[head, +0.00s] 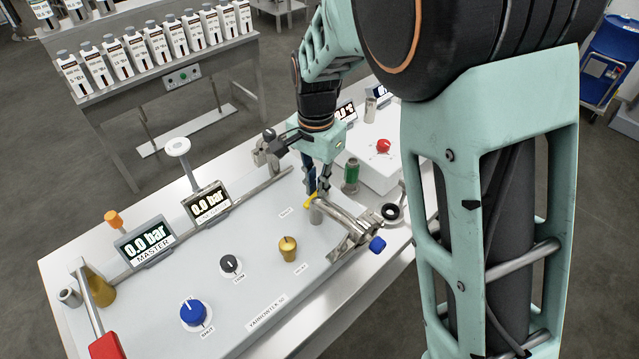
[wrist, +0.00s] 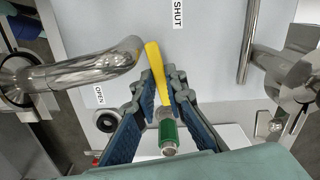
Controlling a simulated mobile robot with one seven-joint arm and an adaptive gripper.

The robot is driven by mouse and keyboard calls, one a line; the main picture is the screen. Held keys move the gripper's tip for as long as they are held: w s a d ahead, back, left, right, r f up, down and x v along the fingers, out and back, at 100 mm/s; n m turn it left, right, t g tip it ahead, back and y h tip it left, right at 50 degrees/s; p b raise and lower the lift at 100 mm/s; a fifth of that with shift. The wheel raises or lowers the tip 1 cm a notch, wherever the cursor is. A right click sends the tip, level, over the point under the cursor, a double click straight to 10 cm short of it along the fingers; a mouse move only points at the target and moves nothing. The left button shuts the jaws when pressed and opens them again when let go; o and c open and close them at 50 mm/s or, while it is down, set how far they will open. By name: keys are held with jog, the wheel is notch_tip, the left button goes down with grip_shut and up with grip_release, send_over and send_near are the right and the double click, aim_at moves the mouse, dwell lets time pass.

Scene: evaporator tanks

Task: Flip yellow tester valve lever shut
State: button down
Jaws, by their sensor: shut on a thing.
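The yellow tester valve lever (head: 309,202) shows in the head view at the tips of my gripper (head: 318,188), beside a grey metal fitting. In the wrist view the lever (wrist: 154,58) runs between the two fingertips of my gripper (wrist: 163,82), and its far end sticks out past them. The fingers are shut on it. A "SHUT" label (wrist: 179,14) lies on the panel beyond the lever's far end. An "OPEN" label (wrist: 99,96) lies to the left of the fingers. The fingers hide part of the lever.
A green-banded fitting (head: 351,176) stands close right of the gripper. A shiny pipe (wrist: 95,72) lies left of the lever in the wrist view. A blue-handled valve (head: 377,244) is nearby. Blue (head: 193,312), black and brass knobs sit on the panel.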

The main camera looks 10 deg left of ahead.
aim_at(315, 192)
jog(key=shift+w+a+m+p, duration=0.15)
jog(key=shift+m+p, duration=0.05)
jog(key=shift+m, duration=0.35)
jog(key=shift+w+a+m+p, duration=0.1)
jog(key=shift+a+m+p, duration=0.05)
jog(key=shift+m, duration=0.4)
jog(key=c, duration=2)
grip_release()
jog(key=shift+o, duration=0.2)
jog(key=shift+r, duration=0.15)
notch_tip(315, 192, up, 12)
